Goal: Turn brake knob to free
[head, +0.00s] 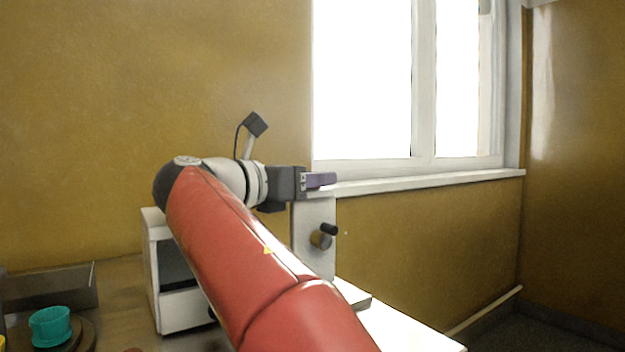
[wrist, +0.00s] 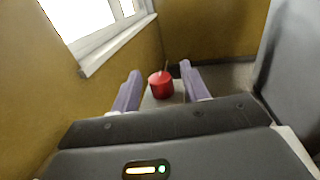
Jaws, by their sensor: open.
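A red round knob (wrist: 160,86) with a thin dark pointer on it shows in the wrist view, on a pale surface (wrist: 158,101); I take it to be the brake knob. My gripper (wrist: 159,71) is open, with one purple finger to the left and one to the right of the knob in the picture. I see no contact; the depth between fingertips and knob is hard to tell. In the head view my gripper (head: 320,181) is at the top of a white upright post (head: 312,215), and the red knob is not visible there.
A dark crank-like handle with a brass part (head: 320,240) sticks out of the post below my gripper. A white machine frame (head: 182,312) stands behind my arm. A teal cup (head: 50,326) is at the lower left. A window sill (head: 430,182) runs behind.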

